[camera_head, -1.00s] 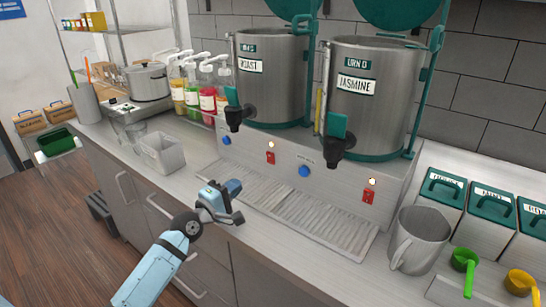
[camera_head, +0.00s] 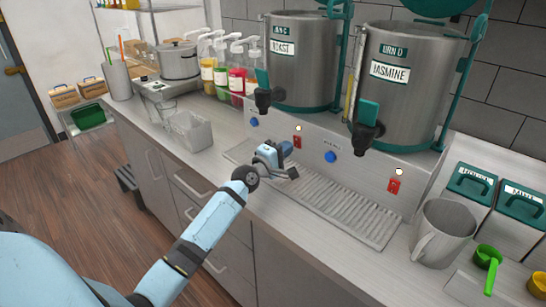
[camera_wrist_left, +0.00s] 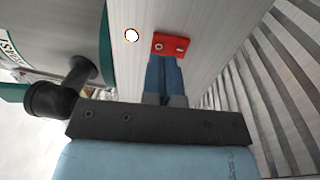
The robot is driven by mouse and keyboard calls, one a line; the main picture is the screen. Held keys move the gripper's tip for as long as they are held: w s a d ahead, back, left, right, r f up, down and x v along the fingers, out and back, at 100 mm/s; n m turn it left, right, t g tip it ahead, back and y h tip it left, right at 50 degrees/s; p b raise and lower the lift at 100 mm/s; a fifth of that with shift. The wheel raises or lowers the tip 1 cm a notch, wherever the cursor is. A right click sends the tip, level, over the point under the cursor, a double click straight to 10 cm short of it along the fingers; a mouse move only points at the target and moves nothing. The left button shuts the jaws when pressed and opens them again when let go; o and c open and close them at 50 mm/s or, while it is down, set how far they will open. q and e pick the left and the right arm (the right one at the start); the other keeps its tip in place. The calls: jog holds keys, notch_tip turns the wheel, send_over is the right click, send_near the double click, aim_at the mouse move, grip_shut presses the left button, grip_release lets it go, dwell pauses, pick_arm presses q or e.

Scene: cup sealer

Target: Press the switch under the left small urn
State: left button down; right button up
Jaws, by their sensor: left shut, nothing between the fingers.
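The left small urn (camera_head: 303,72) is a steel cylinder with a black tap, labelled "ROAST". Below it, on the pale front panel, is a red switch (camera_head: 297,142) with a lit round lamp (camera_head: 298,128) just above. My left gripper (camera_head: 286,149) is shut and empty, its blue fingertips right in front of this switch. In the left wrist view the shut fingers (camera_wrist_left: 166,75) point at the red switch (camera_wrist_left: 172,44) and overlap its lower edge. I cannot tell whether they touch it. My right gripper is not in view.
The right urn (camera_head: 408,85), labelled "JASMINE", has its own red switch (camera_head: 393,187). A blue button (camera_head: 330,156) lies between the switches. A drip grate (camera_head: 345,213) runs below the panel. A steel pitcher (camera_head: 442,235) stands right; a clear bin (camera_head: 190,132) stands left.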

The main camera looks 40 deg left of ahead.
aim_at(297, 142)
pick_arm(q)
jog(key=shift+w+d+r, duration=0.1)
jog(key=shift+w+r, duration=0.05)
jog(key=shift+w, duration=1.3)
